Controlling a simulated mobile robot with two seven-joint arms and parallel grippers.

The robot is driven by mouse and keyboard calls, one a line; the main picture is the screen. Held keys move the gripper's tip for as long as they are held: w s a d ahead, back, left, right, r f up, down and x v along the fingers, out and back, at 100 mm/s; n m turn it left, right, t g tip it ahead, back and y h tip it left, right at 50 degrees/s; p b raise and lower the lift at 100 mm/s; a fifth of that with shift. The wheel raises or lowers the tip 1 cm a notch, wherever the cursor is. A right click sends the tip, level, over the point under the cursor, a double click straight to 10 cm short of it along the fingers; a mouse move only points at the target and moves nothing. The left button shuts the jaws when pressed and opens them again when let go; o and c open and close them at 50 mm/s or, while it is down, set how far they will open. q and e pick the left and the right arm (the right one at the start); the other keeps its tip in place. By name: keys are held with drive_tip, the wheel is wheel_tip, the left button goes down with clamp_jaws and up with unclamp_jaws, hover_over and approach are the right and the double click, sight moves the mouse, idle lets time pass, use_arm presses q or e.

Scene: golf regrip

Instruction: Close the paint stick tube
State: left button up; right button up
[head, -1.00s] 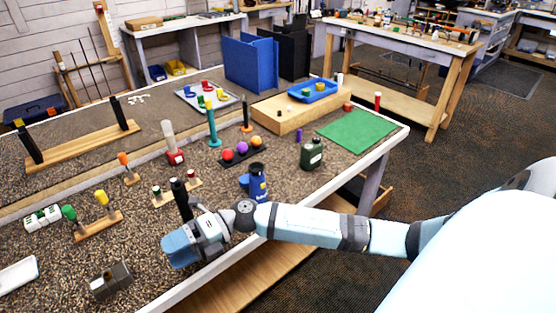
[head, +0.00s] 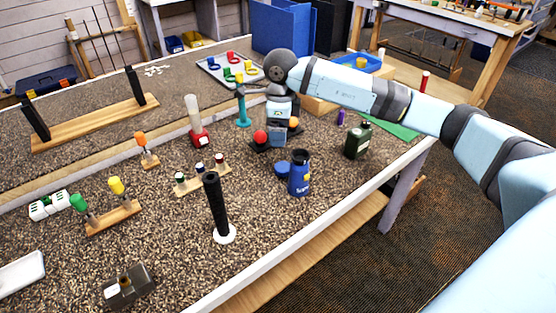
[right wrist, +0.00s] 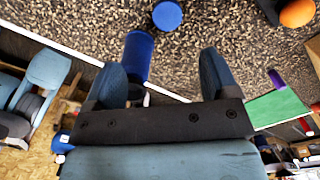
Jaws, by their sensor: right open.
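In the right wrist view the tube (right wrist: 138,52) shows beyond the fingers, nearer the left finger, and the cap (right wrist: 167,16) is at the top. My right gripper (head: 278,142) points down behind and above the tube, apart from it. Its fingers (right wrist: 160,78) are open with nothing held between them. My left gripper is not seen.
A black grip (head: 216,208) stands upright on a white base in front. A dark green canister (head: 358,140) is right of the tube. A ball rack with a red ball (head: 260,137) and an orange ball (head: 294,123) is by my right gripper. The bench front right of the black grip is clear.

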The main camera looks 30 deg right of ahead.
hover_over(281, 166)
drive_tip(key=f, duration=0.7)
drive_tip(key=shift+s+a+f, duration=0.25)
drive_tip(key=shift+a+f, duration=0.05)
drive_tip(key=shift+f, duration=0.4)
drive_tip(key=f, duration=0.5)
drive_tip(key=shift+w+d+f, duration=0.1)
drive_tip(key=shift+w+d, duration=0.1)
drive_tip(key=c, duration=1)
